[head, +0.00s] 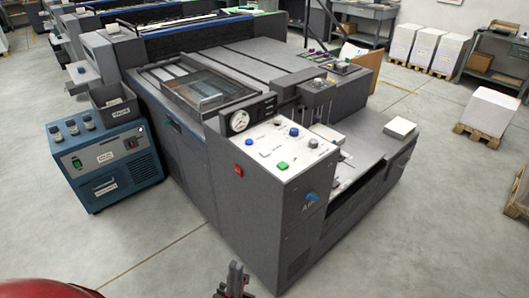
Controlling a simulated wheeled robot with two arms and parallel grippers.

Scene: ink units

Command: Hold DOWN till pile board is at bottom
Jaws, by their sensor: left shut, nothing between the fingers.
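The press's control console (270,215) stands in front of me with a pale sloped panel (268,152) on top. The panel carries a green button (282,165), blue buttons and a grey knob (313,143). Its labels are too small to read, so I cannot tell which is DOWN. A red button (238,170) is on the console's side. The pile board cannot be made out; the area behind the console is partly hidden. My left gripper (235,268) is shut and empty at the bottom edge, apart from the console, below the panel in the picture. My right gripper is not in view.
A blue unit (104,165) with bottles on top stands left of the press. A flat grey table section (372,140) with a white paper stack (400,128) extends right. Paper pallets (487,112) stand at the right. The floor in front is clear.

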